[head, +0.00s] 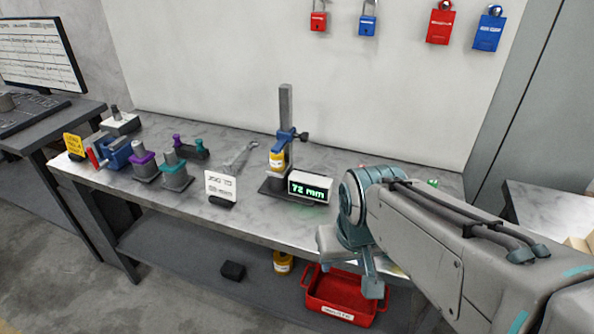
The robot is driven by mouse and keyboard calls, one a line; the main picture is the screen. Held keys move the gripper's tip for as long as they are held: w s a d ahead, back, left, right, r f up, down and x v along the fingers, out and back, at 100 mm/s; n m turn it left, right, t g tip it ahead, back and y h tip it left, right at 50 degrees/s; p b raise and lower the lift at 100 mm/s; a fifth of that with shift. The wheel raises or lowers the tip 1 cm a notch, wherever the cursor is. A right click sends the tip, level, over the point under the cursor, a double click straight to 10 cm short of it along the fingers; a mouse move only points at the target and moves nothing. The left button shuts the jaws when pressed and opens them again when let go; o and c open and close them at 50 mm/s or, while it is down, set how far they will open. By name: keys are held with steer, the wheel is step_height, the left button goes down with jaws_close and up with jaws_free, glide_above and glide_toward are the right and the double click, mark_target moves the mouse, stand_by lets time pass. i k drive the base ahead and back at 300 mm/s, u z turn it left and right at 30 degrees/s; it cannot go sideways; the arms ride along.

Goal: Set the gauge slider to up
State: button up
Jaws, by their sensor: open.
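The height gauge (286,140) stands on the bench, a grey upright column on a dark base. Its blue slider (285,135) sits partway up the column, with a dark knob on its right side. A yellow and white cylinder (277,160) is just below the slider. The gauge's display (310,188) reads 72 mm in green. My gripper (373,287) hangs at the front edge of the bench, to the right of and below the gauge. It is open and apart from the slider. My arm hides part of the bench's right side.
A white sign card (220,186) stands left of the gauge. A red bin (340,297) is below. Padlocks and tags hang on the wall.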

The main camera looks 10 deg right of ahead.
mark_target(283, 137)
steer(key=u, duration=0.4)
steer(key=k, duration=0.5)
steer(key=u, duration=0.75)
steer(key=i, duration=0.7)
steer(key=z, duration=1)
steer(key=i, duration=0.55)
steer(key=z, duration=0.55)
